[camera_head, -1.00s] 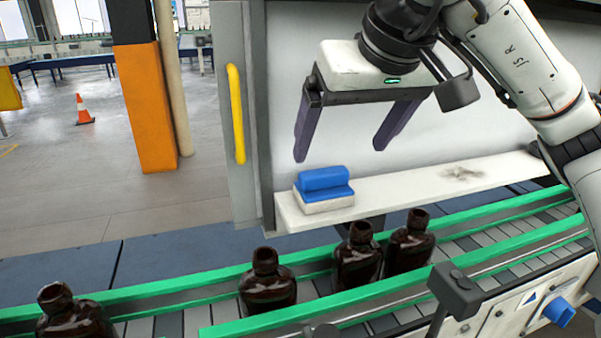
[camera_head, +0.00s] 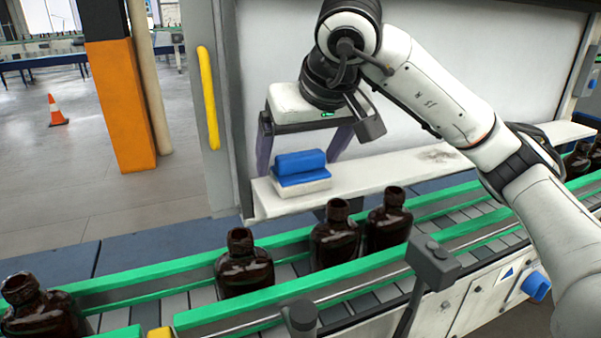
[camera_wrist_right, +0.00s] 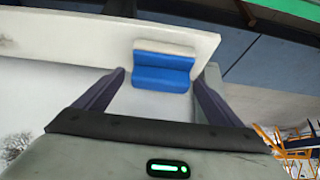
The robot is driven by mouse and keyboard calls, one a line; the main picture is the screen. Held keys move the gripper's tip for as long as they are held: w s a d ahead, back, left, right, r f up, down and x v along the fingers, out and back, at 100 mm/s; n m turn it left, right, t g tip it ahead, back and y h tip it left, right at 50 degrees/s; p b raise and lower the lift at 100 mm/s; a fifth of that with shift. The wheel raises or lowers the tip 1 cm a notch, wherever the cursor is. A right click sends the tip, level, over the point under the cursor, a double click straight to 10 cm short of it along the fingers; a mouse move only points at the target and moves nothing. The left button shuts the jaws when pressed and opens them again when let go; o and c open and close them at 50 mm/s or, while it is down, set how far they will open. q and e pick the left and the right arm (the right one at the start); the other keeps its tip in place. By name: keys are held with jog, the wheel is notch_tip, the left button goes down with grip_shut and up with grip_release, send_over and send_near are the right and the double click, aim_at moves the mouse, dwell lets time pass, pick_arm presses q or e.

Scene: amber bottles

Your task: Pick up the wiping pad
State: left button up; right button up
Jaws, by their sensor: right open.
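The wiping pad (camera_head: 301,172) has a blue grip on top and a white base. It lies on the left end of a white shelf (camera_head: 375,178). It also shows in the right wrist view (camera_wrist_right: 163,70), ahead of the fingers and between their lines. My right gripper (camera_head: 303,150) is open, with its dark fingers behind and to either side of the pad; the pad partly hides their lower parts. In the right wrist view the gripper (camera_wrist_right: 160,82) is empty, and the pad is not clasped. My left gripper is not in view.
Several amber bottles (camera_head: 243,262) stand on a conveyor with green rails (camera_head: 285,288) below the shelf. A yellow handle (camera_head: 208,98) is on the panel edge at left. A dark smudge (camera_head: 437,156) marks the shelf, which is otherwise bare right of the pad.

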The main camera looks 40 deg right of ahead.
jog(key=c, duration=1.1)
jog(key=shift+r, duration=0.2)
